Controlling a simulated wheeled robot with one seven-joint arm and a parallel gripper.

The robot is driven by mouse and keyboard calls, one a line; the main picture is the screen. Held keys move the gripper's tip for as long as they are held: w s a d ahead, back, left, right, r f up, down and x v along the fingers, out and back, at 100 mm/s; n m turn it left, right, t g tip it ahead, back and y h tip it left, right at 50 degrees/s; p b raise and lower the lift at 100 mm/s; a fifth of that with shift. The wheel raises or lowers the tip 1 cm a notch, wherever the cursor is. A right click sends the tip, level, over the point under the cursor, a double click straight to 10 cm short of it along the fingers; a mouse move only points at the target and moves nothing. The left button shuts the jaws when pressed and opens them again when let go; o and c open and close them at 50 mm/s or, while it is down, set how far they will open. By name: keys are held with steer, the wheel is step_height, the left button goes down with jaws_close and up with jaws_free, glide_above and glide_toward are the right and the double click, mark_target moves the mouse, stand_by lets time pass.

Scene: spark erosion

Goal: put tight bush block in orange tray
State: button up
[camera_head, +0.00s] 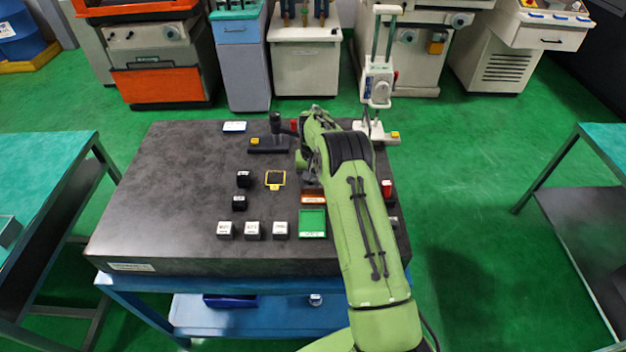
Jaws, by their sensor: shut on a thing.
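The orange tray (313,199) lies on the dark granite table, its far part covered by my arm and gripper. My gripper (310,183) points down just over the far side of this tray. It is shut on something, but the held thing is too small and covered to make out. Three white-topped labelled blocks stand in a row near the front: a left one (224,229), a middle one (252,230) and a right one (280,229). Their labels are too small to read, so I cannot tell which block is the tight bush block.
A green tray (312,224) lies in front of the orange one, a yellow-rimmed tray (275,180) to its left. Two black blocks (244,179) (239,202) stand further left. A dark stand (270,142) and a tall gauge (377,85) are behind. The table's left is clear.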

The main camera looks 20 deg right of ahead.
steer(key=shift+r, duration=0.1)
steer(key=o, duration=1.5)
steer(key=shift+s+f, duration=0.1)
steer(key=shift+f, duration=0.1)
step_height(320, 180, up, 20)
steer(key=s+a, duration=0.2)
steer(key=s, duration=0.1)
steer(key=s+a+r+n+t, duration=0.2)
steer(key=s+a+r+t, duration=0.15)
steer(key=s+r, duration=0.6)
steer(key=s+a+n, duration=0.1)
steer(key=s+a, duration=0.1)
steer(key=s, duration=0.6)
steer(key=s+a+f+t, duration=0.1)
steer(key=s, duration=0.7)
steer(key=s+a+f+n+t, duration=0.1)
steer(key=s+a, duration=0.1)
steer(key=s, duration=0.6)
steer(key=shift+a+n, duration=0.3)
